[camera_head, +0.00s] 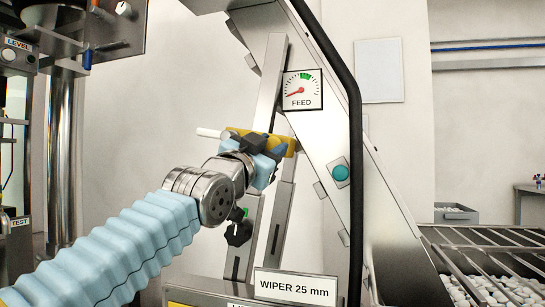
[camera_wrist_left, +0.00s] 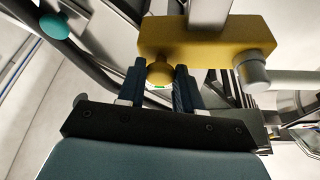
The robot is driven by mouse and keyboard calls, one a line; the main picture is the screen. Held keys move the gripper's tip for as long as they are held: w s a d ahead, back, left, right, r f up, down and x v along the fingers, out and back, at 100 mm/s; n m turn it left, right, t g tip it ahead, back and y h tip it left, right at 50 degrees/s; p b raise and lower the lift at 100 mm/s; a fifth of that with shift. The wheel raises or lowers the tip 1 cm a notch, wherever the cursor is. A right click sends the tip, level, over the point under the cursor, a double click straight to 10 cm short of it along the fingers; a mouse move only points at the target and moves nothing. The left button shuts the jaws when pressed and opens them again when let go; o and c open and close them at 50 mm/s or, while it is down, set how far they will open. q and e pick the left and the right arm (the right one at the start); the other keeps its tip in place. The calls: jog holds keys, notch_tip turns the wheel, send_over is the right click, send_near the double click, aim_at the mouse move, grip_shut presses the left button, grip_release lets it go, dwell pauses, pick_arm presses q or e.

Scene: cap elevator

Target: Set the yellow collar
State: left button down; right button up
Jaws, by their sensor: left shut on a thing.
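The yellow collar (camera_head: 290,147) sits around a slanted metal bar (camera_head: 270,90) in the head view, partly hidden behind my left gripper (camera_head: 264,143). In the left wrist view the yellow collar (camera_wrist_left: 205,38) spans the top, with a round yellow knob (camera_wrist_left: 159,72) on its near side. My left gripper (camera_wrist_left: 160,88) is shut on this knob, one dark finger on each side. My right gripper is not in view.
A FEED dial (camera_head: 302,90), its needle low at left, is just right of the bar. A black tube (camera_head: 354,150) and a frame with a teal button (camera_head: 340,173) stand to the right. A "WIPER 25 mm" sign (camera_head: 295,287) and a black knob (camera_head: 238,233) are below.

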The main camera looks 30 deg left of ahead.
pick_arm(q)
jog(key=shift+s+r, duration=0.15)
jog(key=shift+r, duration=0.2)
jog(key=c, duration=1)
grip_release()
jog(key=shift+o, duration=1.3)
jog(key=shift+f, duration=0.1)
jog(key=b+v, duration=0.4)
jog(key=v, duration=0.9)
jog(key=shift+s+f+b, duration=0.2)
jog(key=shift+s+b, duration=0.05)
jog(key=shift+b, duration=0.15)
